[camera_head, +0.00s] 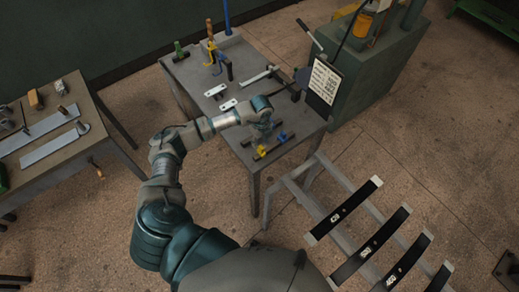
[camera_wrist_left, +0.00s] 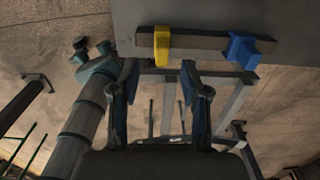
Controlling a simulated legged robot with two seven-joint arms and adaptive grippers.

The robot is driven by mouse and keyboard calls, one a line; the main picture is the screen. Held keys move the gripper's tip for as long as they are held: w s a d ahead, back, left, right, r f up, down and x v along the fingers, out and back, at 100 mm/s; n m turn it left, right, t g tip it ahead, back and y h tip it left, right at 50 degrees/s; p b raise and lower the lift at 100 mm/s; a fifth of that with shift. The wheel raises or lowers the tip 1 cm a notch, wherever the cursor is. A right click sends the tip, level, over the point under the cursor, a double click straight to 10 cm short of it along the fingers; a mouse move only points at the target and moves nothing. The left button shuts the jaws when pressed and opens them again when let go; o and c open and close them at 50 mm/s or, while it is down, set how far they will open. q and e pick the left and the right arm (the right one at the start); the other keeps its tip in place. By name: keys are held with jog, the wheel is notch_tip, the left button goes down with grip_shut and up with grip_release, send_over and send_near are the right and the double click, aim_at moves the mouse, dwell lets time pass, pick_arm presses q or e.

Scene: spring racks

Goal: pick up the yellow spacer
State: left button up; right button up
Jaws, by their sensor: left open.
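The yellow spacer (camera_wrist_left: 161,46) sits on a dark bar (camera_wrist_left: 200,42) near its left end in the left wrist view. A blue spacer (camera_wrist_left: 243,50) sits on the same bar to the right. My left gripper (camera_wrist_left: 158,72) is open, with its two fingers apart and nothing between them. The yellow spacer shows just beyond the fingertips, within the gap between them, and looks untouched. In the head view my left gripper (camera_head: 266,129) hangs over the near end of the grey workbench, close to the bar with small coloured pieces. My right gripper is not seen.
A green cabinet (camera_head: 365,75) stands at right. A rack with black strips (camera_head: 342,213) stands near, front right. Another table (camera_head: 50,120) is at left.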

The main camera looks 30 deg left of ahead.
aim_at(263, 148)
pick_arm(q)
jog(key=shift+d+f, duration=0.5)
jog(key=shift+d, duration=0.15)
notch_tip(263, 148, down, 2)
jog(key=shift+f+p, duration=0.2)
jog(key=shift+p, duration=0.4)
jog(key=shift+w+a+f, duration=0.1)
jog(key=shift+a+f, duration=0.15)
jog(key=shift+f, duration=0.35)
jog(key=shift+a+f, duration=0.2)
jog(key=shift+f, duration=0.35)
jog(key=shift+a+f, duration=0.3)
jog(key=shift+a, duration=0.25)
jog(key=shift+d, duration=0.1)
jog(key=c, duration=0.4)
jog(key=shift+d+r, duration=0.1)
jog(key=shift+d, duration=0.1)
jog(key=c, duration=0.4)
jog(key=shift+d+r, duration=0.1)
jog(key=shift+d, duration=0.4)
grip_shut()
jog(key=shift+a, duration=0.2)
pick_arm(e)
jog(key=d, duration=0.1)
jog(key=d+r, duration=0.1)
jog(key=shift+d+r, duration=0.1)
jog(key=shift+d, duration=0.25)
